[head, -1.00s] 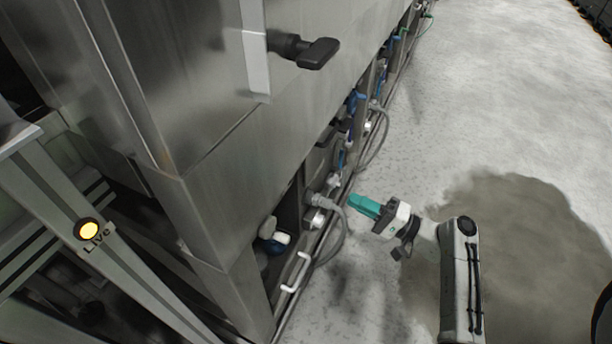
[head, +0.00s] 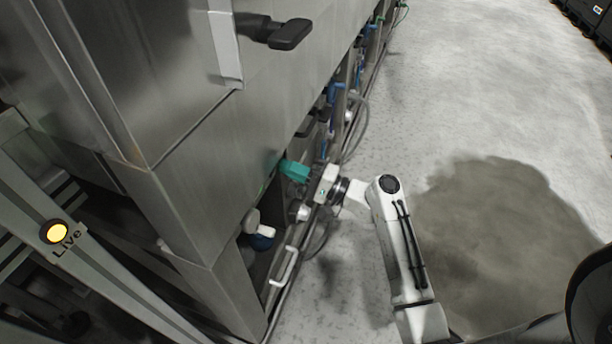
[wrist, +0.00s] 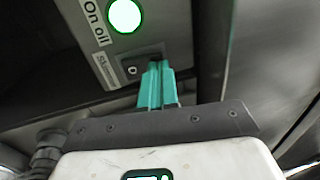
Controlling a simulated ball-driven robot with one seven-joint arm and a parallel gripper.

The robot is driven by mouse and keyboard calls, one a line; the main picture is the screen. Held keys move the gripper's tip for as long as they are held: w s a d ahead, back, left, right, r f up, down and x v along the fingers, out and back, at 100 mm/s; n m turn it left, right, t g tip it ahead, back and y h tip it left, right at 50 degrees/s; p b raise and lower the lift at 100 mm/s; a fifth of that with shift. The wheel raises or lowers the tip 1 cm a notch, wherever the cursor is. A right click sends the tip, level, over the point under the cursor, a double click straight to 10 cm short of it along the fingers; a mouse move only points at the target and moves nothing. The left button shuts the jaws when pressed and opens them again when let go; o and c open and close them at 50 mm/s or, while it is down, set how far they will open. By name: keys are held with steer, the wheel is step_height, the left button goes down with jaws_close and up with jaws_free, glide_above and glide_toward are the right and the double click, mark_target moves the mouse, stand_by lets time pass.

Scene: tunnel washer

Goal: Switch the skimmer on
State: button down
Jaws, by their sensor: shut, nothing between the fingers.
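My gripper (head: 284,164) has teal fingers pressed together with nothing between them. In the head view it reaches left to the low side of the steel machine. In the wrist view the fingertips (wrist: 158,66) are at the lower edge of a grey control box (wrist: 165,30), beside a small label plate (wrist: 112,70) with a round mark. A dark part shows right at the fingertips; whether they touch it I cannot tell. The fingers hide part of the box's edge, and no switch lever shows clearly.
The steel housing (head: 220,150) overhangs the recess, with a black handle (head: 288,34) above. A white bar handle (head: 283,266), a blue-and-white valve (head: 260,230) and hoses (head: 357,125) lie nearby. A yellow "Live" lamp (head: 54,231) is at left. The floor (head: 450,110) at right is clear, with a dark wet patch.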

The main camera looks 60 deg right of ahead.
steer(key=shift+w+a, duration=0.1)
steer(key=shift+w, duration=0.25)
steer(key=shift+r, duration=0.15)
steer(key=shift+w+g+p, duration=0.25)
steer(key=shift+g+p, duration=0.15)
steer(key=shift+p, duration=0.65)
steer(key=shift+s+r, duration=0.1)
